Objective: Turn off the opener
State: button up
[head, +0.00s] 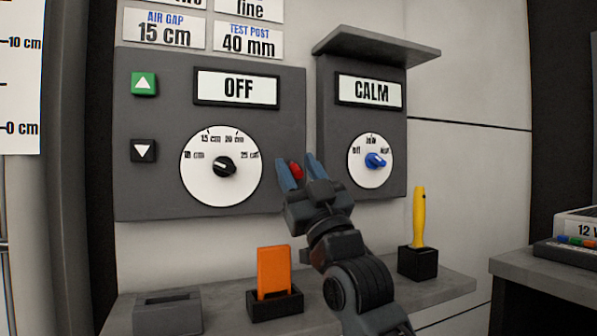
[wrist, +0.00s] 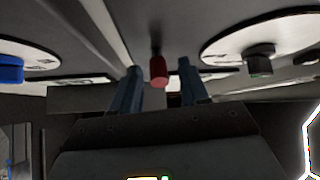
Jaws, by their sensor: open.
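The left grey panel (head: 150,195) has a display (head: 237,88) that reads OFF and a white dial with a black knob (head: 224,167). A small red switch (head: 296,171) sticks out near this panel's lower right edge; the wrist view shows the red switch (wrist: 158,70) too. My gripper (head: 299,166) is open, its two blue-grey fingers on either side of the red switch. In the wrist view my gripper (wrist: 160,74) shows the switch between the fingers, with gaps on both sides. I cannot tell which of these controls belongs to the opener.
A hooded right panel (head: 375,195) reads CALM and has a blue knob (head: 376,161). Green up (head: 144,83) and black down (head: 144,150) buttons sit at left. Below, a shelf (head: 215,303) carries an orange block (head: 274,270) and a yellow-handled tool (head: 418,218) in holders.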

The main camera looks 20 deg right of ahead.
jog(key=v, duration=0.7)
jog(key=shift+s+f, duration=0.3)
dwell(0.4)
